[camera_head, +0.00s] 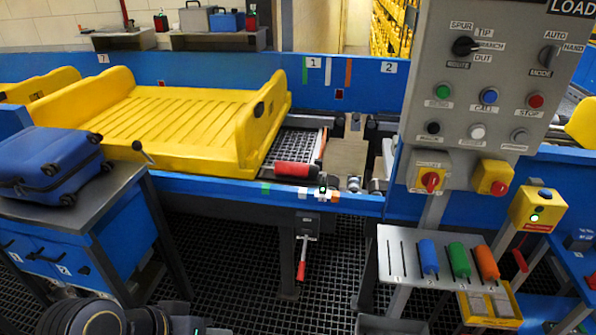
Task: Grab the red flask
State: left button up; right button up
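A red flask-like cylinder (293,169) lies on its side near the front edge of the conveyor, just right of the yellow tray (180,160). Its long side runs roughly left to right, and a dark grid surface shows behind it. Nothing holds it. Dark rounded parts at the bottom left are of my own arm. Neither gripper's fingers show in the head view.
A blue suitcase (48,165) lies on a grey-topped table at left. A grey control panel (485,110) stands at right. Below it, a slotted rack (398,262) holds blue, green and orange cylinders. A red-handled lever (302,262) hangs below the conveyor's front edge.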

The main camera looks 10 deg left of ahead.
aim_at(282, 169)
jog(key=i+j+u, duration=0.5)
jog(key=i, duration=0.4)
jog(key=i+j+u, duration=0.25)
jog(key=i, duration=0.2)
jog(key=i+u, duration=0.3)
jog(key=i, duration=0.2)
